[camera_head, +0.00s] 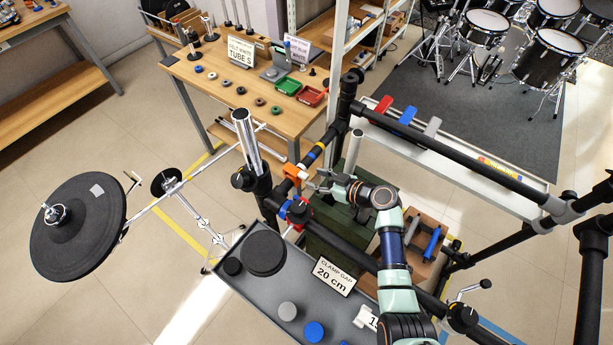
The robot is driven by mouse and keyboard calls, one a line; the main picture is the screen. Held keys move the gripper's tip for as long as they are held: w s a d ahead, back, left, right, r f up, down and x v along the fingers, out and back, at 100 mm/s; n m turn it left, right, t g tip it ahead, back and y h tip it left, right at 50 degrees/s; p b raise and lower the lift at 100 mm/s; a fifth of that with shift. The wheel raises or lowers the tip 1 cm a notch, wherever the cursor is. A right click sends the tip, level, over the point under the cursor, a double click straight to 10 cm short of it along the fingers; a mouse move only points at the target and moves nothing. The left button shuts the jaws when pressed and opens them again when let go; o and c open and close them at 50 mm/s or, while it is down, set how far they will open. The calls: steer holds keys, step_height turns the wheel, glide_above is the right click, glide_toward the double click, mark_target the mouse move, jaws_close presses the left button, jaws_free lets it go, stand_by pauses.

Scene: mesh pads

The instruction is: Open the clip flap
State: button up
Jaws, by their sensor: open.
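An orange clip (291,172) sits on the black rack bar, near the chrome-topped upright post (248,140). It is small in this view, and I cannot tell which part is its flap or how far that stands open. My gripper (314,184) is just right of the orange clip, with its open fingers pointing left towards it. I see nothing between the fingers. I cannot tell whether a fingertip touches the clip. A blue and red clamp (287,211) is on the rack just below.
A round black cymbal pad (78,228) is at left. A grey tray (235,262) with round pads and a "CLAMP GAP 20 cm" sign (334,273) lies below. A black rack bar (460,165) runs right. A wooden workbench (215,95) stands behind.

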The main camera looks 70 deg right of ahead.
mark_target(304, 175)
steer(key=x, duration=0.4)
steer(key=shift+w+b, duration=0.1)
steer(key=shift+b, duration=0.2)
jaws_close()
